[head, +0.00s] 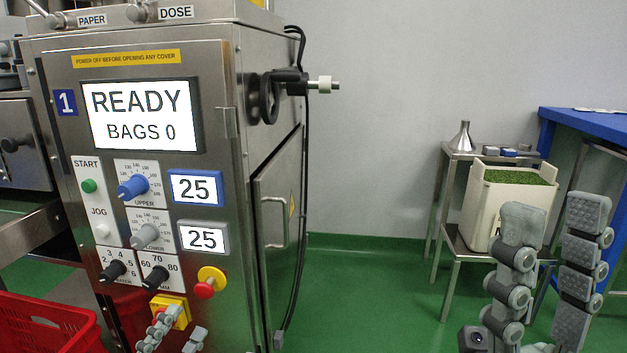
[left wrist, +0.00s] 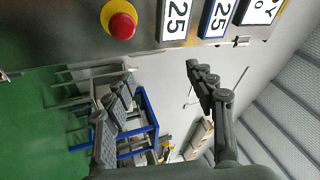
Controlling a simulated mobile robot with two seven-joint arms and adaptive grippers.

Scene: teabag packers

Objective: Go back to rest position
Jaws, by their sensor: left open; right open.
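My left gripper (head: 176,332) is low in the head view, in front of the bottom of the machine's panel; only its fingertips show. In the left wrist view the same gripper (left wrist: 155,100) has its fingers spread with nothing between them. My right gripper (head: 552,250) is upright at the lower right of the head view, its fingers apart and empty, in front of the stand. The packing machine (head: 225,120) fills the left of the head view. Its screen (head: 142,116) reads READY, BAGS 0, and two small displays (head: 195,187) read 25.
A red crate (head: 45,325) sits at the lower left. A steel stand (head: 447,230) holds a cream bin (head: 485,215) of green leaf, with a funnel (head: 462,138) on top. A blue table (head: 590,122) stands at the right. Green floor (head: 370,300) between machine and stand is clear.

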